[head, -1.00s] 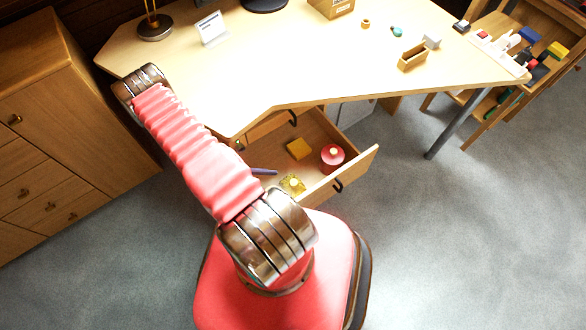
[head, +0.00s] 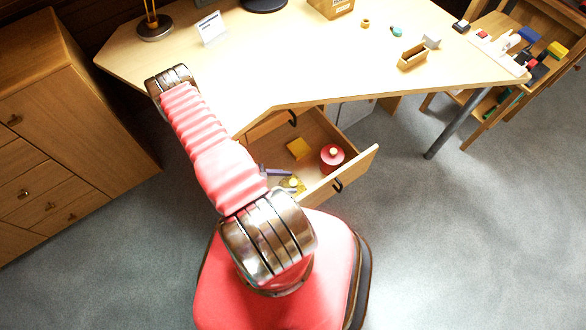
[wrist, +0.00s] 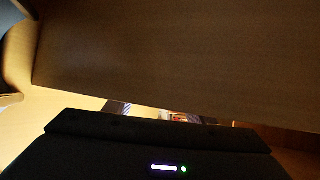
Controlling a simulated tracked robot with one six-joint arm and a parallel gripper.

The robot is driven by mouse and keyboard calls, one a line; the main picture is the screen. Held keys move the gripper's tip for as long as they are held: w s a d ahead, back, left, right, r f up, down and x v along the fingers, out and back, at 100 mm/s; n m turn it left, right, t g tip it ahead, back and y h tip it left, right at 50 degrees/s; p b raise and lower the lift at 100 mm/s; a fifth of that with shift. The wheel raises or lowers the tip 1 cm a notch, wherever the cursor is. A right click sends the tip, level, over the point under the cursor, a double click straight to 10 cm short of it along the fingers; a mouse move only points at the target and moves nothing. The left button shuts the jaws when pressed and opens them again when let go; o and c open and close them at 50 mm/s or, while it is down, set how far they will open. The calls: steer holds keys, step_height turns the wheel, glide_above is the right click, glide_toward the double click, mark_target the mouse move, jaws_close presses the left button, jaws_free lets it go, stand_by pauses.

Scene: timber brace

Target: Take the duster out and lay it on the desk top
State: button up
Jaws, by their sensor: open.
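The open desk drawer (head: 318,130) holds a flat yellow block (head: 299,148), a round red tin (head: 332,156) and a small yellow patterned item (head: 293,184) near its front left. Either yellow thing could be the duster; I cannot tell which. My gripper (head: 288,180) is mostly hidden behind my arm. Its bluish fingers show open at the patterned item; I cannot tell whether they touch it. The bare desk top (head: 310,70) lies above the drawer. In the wrist view, the dark gripper body hides most of the drawer's contents.
A wooden panel (wrist: 180,60) fills much of the wrist view, close to my gripper. A lamp (head: 155,27), a white card (head: 212,29), a cardboard box (head: 332,6) and a small wooden holder (head: 412,57) stand on the desk. The desk's middle is clear. A wooden cabinet (head: 70,130) stands left.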

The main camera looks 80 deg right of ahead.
steer(key=shift+s+d+f, duration=0.25)
steer(key=shift+s, duration=0.15)
steer(key=shift+c, duration=0.5)
jaws_close()
